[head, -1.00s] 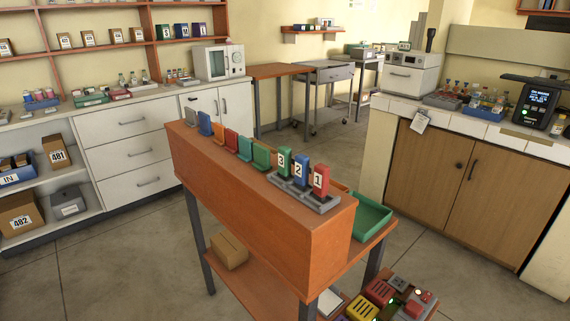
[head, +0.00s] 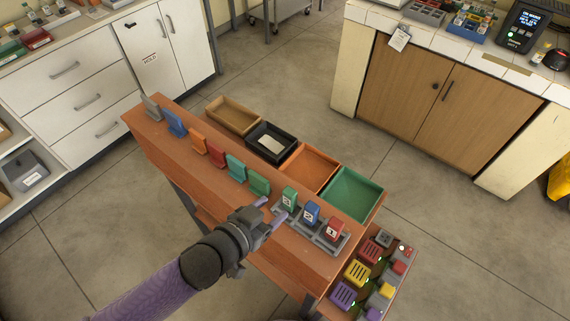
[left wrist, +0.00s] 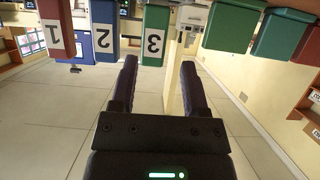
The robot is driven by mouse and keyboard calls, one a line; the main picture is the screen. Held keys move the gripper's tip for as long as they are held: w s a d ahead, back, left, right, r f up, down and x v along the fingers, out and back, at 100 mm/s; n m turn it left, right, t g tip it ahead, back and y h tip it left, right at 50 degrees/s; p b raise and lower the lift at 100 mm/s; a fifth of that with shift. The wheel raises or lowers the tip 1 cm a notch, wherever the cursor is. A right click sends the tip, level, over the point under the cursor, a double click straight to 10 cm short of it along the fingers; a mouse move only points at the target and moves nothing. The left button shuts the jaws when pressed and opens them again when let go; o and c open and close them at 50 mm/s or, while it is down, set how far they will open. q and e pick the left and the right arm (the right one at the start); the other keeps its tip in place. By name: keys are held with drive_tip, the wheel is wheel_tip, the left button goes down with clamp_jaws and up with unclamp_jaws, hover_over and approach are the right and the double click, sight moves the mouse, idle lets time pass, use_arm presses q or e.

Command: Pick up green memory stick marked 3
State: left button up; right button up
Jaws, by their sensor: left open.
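The green memory stick marked 3 (head: 290,199) stands upright in a grey holder (head: 321,238) on the orange-brown bench, left of a blue stick marked 2 (head: 311,212) and a red stick marked 1 (head: 334,230). My left gripper (head: 273,208) is open and empty, just to the left of the green stick. In the left wrist view, which looks upside down, the green stick (left wrist: 154,36) hangs ahead, roughly in line with the gap between the fingers (left wrist: 158,62). I cannot tell whether they touch it. My right gripper is not seen.
A row of other sticks and stands, including a green one (head: 259,183) and a teal one (head: 236,167), stands on the bench to the left. Behind it are a green tray (head: 354,213), an orange tray, a black tray (head: 257,150) and a tan tray. Coloured blocks sit lower right.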

sight(287, 201)
use_arm(q)
drive_tip(key=shift+w+d+f+b, duration=0.3)
drive_tip(key=shift+w+d+f, duration=0.45)
drive_tip(key=shift+d, duration=0.2)
drive_tip(key=b+x, duration=0.1)
drive_tip(key=x, duration=0.4)
drive_tip(key=shift+r, duration=0.2)
drive_tip(key=shift+w+d+f, duration=0.1)
drive_tip(key=shift+w+d, duration=0.1)
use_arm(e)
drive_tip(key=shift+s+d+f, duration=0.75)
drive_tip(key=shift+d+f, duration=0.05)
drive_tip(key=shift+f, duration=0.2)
